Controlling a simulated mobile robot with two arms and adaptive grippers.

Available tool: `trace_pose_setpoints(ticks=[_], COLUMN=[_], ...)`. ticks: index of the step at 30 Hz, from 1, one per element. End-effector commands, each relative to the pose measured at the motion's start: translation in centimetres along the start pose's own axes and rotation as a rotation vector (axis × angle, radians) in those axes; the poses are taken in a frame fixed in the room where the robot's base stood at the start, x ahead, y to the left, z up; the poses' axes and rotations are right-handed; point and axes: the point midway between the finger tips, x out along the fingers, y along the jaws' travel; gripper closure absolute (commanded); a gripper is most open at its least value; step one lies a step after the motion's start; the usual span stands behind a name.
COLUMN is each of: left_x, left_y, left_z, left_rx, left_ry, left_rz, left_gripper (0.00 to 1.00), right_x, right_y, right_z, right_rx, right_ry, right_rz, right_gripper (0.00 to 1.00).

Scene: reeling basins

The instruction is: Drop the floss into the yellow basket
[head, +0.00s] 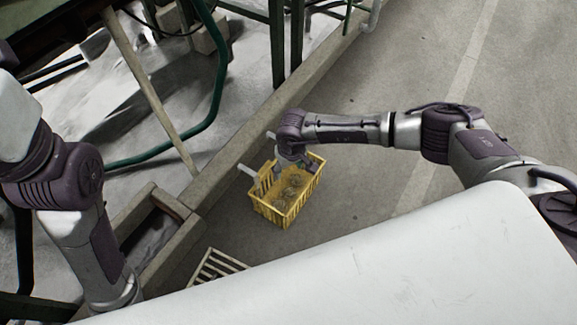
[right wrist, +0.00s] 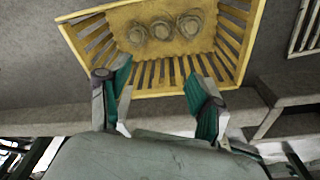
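The yellow basket (head: 270,212) stands on the floor under my right gripper in the head view. Its slatted wall (right wrist: 152,75) fills the upper part of the right wrist view. Three round, straw-coloured coils, which look like the floss (right wrist: 162,28), lie side by side on the basket's bottom. They show less clearly in the head view (head: 292,189). My right gripper (right wrist: 160,98) is open, its two fingers wide apart with nothing between them. In the head view the right gripper (head: 290,160) is over the basket's far side. My left gripper is out of view.
A low concrete curb (head: 235,142) runs diagonally beside the basket. A pale slatted grate (head: 216,266) lies nearer to me. A wooden pole (head: 148,85) and a green hose (head: 160,150) are beyond the curb. The grey floor (head: 400,70) to the right is clear.

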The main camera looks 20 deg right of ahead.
Motion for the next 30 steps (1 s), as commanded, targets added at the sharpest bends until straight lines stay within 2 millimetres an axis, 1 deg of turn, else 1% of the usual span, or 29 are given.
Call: trace_pose_setpoints(ticks=[6, 10, 14, 21, 24, 27, 30], left_x=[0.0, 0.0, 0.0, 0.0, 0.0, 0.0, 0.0], left_y=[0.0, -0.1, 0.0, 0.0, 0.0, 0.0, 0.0], left_z=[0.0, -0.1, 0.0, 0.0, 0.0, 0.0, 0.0], left_rx=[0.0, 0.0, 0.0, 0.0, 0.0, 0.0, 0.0], left_ry=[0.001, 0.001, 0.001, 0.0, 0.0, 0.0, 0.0], left_rz=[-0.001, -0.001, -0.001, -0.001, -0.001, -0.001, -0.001], left_gripper=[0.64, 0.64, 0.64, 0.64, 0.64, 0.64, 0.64], right_x=[-0.1, -0.9, -3.2, -8.4, -10.0, -11.2, -11.8], right_y=[0.0, 0.1, 0.1, 0.1, 0.0, 0.1, 0.1], right_z=[0.0, -0.1, -0.1, -0.1, -0.1, 0.0, 0.0], right_rx=[0.0, 0.001, -0.002, 0.0, -0.001, 0.001, 0.001], right_ry=[0.0, 0.001, 0.004, 0.003, 0.003, 0.001, 0.002], right_rz=[0.0, 0.0, 0.001, 0.0, 0.0, 0.0, 0.0], right_gripper=[0.35, 0.35, 0.35, 0.35, 0.35, 0.35, 0.35])
